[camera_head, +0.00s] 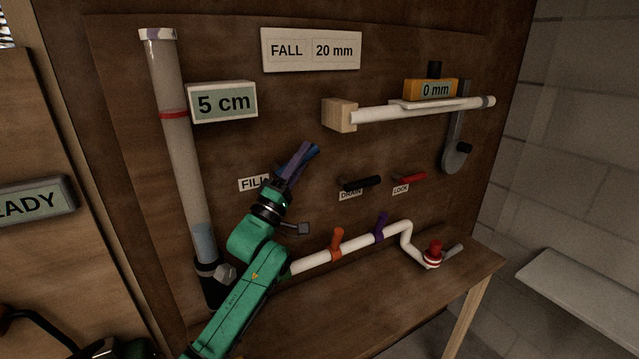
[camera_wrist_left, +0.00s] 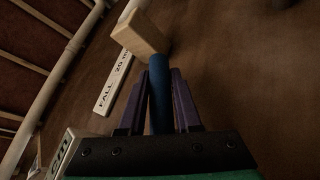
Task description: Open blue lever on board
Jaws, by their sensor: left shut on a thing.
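The blue lever (camera_head: 312,151) is above and to the right of the FILL label (camera_head: 252,184) on the wooden board. It is mostly hidden by my left gripper (camera_head: 299,161). In the left wrist view the blue lever (camera_wrist_left: 160,88) runs between the two purple fingers of my left gripper (camera_wrist_left: 162,78), which is shut on it. My right gripper is not in view.
A black DRAIN lever (camera_head: 362,183) and a red LOCK lever (camera_head: 410,178) sit to the right. Below runs a white pipe (camera_head: 368,238) with orange and purple valves. A clear tube (camera_head: 174,130) stands left, beside a "5 cm" display (camera_head: 223,102).

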